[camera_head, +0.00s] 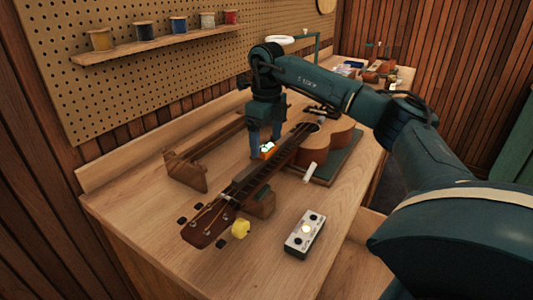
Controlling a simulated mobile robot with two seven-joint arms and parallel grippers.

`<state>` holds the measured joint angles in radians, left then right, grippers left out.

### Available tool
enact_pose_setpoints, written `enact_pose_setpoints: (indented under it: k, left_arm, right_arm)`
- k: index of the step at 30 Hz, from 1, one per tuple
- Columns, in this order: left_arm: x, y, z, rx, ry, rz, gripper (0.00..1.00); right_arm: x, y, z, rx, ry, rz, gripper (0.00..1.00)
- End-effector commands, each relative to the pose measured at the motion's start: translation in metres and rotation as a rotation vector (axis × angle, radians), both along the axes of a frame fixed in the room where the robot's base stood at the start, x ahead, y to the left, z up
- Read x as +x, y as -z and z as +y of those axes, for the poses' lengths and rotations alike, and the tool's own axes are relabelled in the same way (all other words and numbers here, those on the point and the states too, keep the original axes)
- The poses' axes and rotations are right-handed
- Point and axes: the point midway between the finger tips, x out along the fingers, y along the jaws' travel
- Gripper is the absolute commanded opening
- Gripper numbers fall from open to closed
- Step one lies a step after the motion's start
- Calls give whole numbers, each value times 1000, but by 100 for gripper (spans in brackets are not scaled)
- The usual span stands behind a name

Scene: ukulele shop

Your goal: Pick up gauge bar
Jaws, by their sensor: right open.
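My right gripper (265,146) is open and points down beside the ukulele's neck, on its left side. A small orange and white piece (267,150) shows at its fingertips; I cannot tell whether the fingers touch it. A short pale bar (310,172) lies to the right of the neck, by the edge of the green mat. I cannot tell for sure which of these two is the gauge bar. The ukulele (312,143) lies with its head toward me, its neck on a wooden rest (260,204). My left gripper is out of view.
A long wooden rack (187,172) stands left of the gripper, close to it. A white box with round knobs (304,234) and a yellow piece (240,229) lie near the front. Spools stand on a wall shelf (150,45). The bench's front left is clear.

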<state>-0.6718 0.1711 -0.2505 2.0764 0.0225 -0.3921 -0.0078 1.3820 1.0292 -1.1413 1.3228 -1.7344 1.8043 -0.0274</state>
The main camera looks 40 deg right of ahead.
Motion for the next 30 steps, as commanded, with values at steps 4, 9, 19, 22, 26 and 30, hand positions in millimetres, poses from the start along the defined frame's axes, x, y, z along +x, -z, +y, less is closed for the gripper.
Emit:
enact_pose_setpoints:
  k: [4, 9, 19, 22, 26, 30]
  left_arm:
    - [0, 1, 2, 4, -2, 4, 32]
    - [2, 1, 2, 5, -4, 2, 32]
    - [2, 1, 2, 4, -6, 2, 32]
    - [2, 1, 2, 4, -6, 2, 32]
    - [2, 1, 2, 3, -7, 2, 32]
    - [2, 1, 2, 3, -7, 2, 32]
  right_arm:
    - [-1, 13, 0, 0, 0, 1, 80]
    - [0, 14, 0, 0, -1, 0, 80]
    - [0, 13, 0, 0, -1, 0, 58]
    - [0, 13, 0, 0, -1, 0, 50]
    - [0, 13, 0, 0, -1, -1, 39]
    - [0, 13, 0, 0, -1, -1, 28]
